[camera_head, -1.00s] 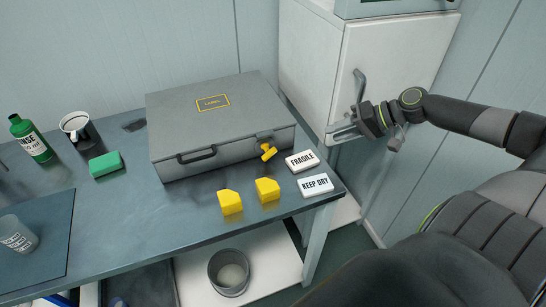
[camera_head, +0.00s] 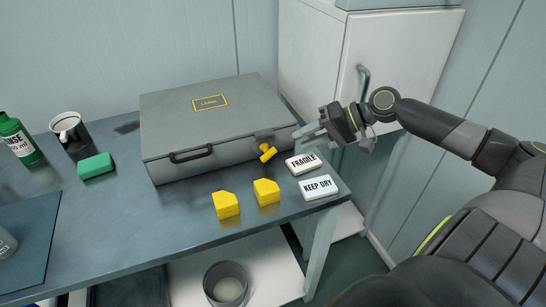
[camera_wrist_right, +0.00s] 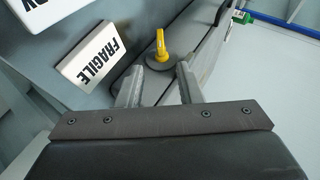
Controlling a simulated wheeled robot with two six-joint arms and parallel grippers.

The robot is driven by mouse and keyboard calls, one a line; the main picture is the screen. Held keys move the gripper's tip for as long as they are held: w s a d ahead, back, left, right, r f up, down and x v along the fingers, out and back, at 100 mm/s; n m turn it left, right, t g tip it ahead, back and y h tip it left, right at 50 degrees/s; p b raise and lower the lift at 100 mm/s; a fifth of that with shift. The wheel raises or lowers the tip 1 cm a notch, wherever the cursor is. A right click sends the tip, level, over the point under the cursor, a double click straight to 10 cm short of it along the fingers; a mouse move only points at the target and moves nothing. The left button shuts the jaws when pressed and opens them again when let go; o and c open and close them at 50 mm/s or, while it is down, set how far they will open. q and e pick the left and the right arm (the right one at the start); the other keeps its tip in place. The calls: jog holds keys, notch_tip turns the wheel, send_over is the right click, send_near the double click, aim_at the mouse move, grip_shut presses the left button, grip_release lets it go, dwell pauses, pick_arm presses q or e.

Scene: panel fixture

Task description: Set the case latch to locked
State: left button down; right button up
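The grey case (camera_head: 215,125) lies closed on the table, with a black handle (camera_head: 191,154) on its front. Its yellow latch (camera_head: 267,153) sits at the right end of the front face, tilted down to the left. The latch also shows in the right wrist view (camera_wrist_right: 161,44), beyond the fingertips. My right gripper (camera_head: 308,135) is open and empty, just right of the latch and apart from it. In the right wrist view its two fingers (camera_wrist_right: 157,75) stand apart with the latch beyond the gap. My left gripper is not in view.
Two white blocks, FRAGILE (camera_head: 303,163) and KEEP DRY (camera_head: 319,187), lie near the table's right edge. Two yellow blocks (camera_head: 226,204) (camera_head: 266,192) lie before the case. A green sponge (camera_head: 96,166), mug (camera_head: 71,137) and bottle (camera_head: 19,138) stand left. A white cabinet (camera_head: 390,60) is behind my right arm.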

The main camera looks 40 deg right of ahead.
aim_at(273, 149)
jog(key=shift+b+x, duration=0.6)
jog(key=shift+x, duration=4.45)
jog(key=shift+c, duration=0.3)
grip_shut()
